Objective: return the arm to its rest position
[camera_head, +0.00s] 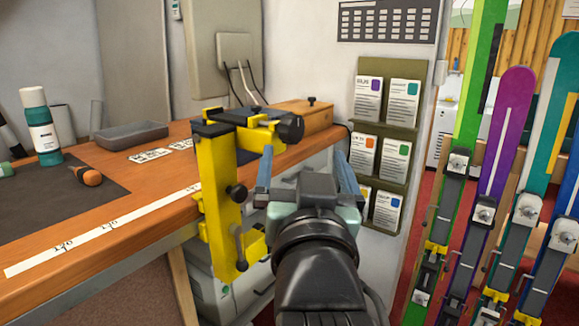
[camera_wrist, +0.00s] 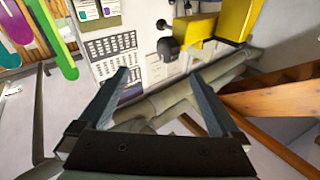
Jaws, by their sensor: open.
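My gripper (camera_head: 310,170) is raised at the front edge of the bench, just right of the yellow clamp, in the head view. Its two blue-grey fingers stand wide apart with nothing between them. The wrist view also shows the open gripper (camera_wrist: 160,95) with an empty gap. The yellow clamp (camera_head: 217,180) with black knobs is fixed over the bench edge. Part of it shows at the top right of the wrist view (camera_wrist: 236,20). I cannot tell the exact gap between clamp and gripper.
The wooden bench (camera_head: 150,225) holds a green bottle (camera_head: 41,127), a grey tray (camera_head: 121,135) and an orange-handled tool (camera_head: 86,175). A wooden box (camera_head: 305,119) sits at its far end. A card rack (camera_head: 384,150) hangs behind my gripper. Several skis (camera_head: 505,135) stand at right.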

